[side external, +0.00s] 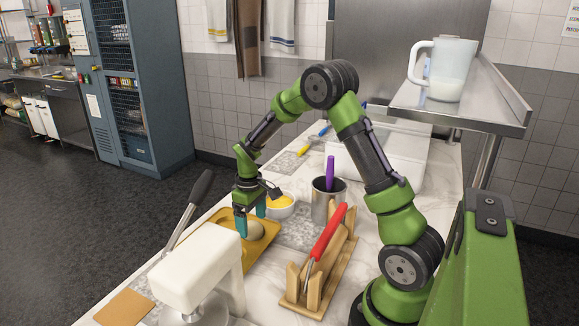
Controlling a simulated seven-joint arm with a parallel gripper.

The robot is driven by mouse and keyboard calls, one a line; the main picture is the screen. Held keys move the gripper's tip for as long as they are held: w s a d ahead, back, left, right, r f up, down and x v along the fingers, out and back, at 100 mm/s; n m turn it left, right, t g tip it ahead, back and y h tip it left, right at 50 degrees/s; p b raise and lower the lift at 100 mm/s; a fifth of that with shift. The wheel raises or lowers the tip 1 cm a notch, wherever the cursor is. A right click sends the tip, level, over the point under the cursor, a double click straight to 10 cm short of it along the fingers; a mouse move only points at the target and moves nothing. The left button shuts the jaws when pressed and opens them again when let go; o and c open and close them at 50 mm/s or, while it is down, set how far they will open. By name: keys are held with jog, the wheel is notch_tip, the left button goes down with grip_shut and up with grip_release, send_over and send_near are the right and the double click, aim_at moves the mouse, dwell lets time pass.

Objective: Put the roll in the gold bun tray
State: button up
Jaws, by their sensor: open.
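The roll (256,230) is a pale, round bun lying in the gold bun tray (216,216), toward its right side. The tray is a shallow yellow-gold rectangle on the marble counter. My gripper (250,218) points down over the tray with its teal fingers at the roll. One finger is at the left of the roll and the other is behind it to the upper right. The jaws are open. I cannot tell whether the fingers touch the roll.
A wooden rack with a red-handled tool (328,232) is at right. A white machine (192,268) stands in front. A shelf with a jug (446,70) hangs at back right.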

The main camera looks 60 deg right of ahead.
aim_at(252, 223)
jog(key=s+a+r+m+t, duration=0.1)
jog(key=s+a+r, duration=0.15)
jog(key=r, duration=0.65)
jog(key=s+a+r+t, duration=0.1)
jog(key=a+r, duration=0.2)
jog(key=r, duration=0.5)
jog(key=s+a+r+m+t+y, duration=0.1)
jog(key=s+a+r+t, duration=0.1)
jog(key=s+a, duration=0.3)
jog(key=s+a+r+m+t+y, duration=0.1)
jog(key=s+a+r+m+t, duration=0.1)
jog(key=s+a, duration=0.4)
jog(key=s+t, duration=0.1)
jog(key=s, duration=0.1)
jog(key=shift+s+a, duration=0.3)
jog(key=shift+r, duration=0.1)
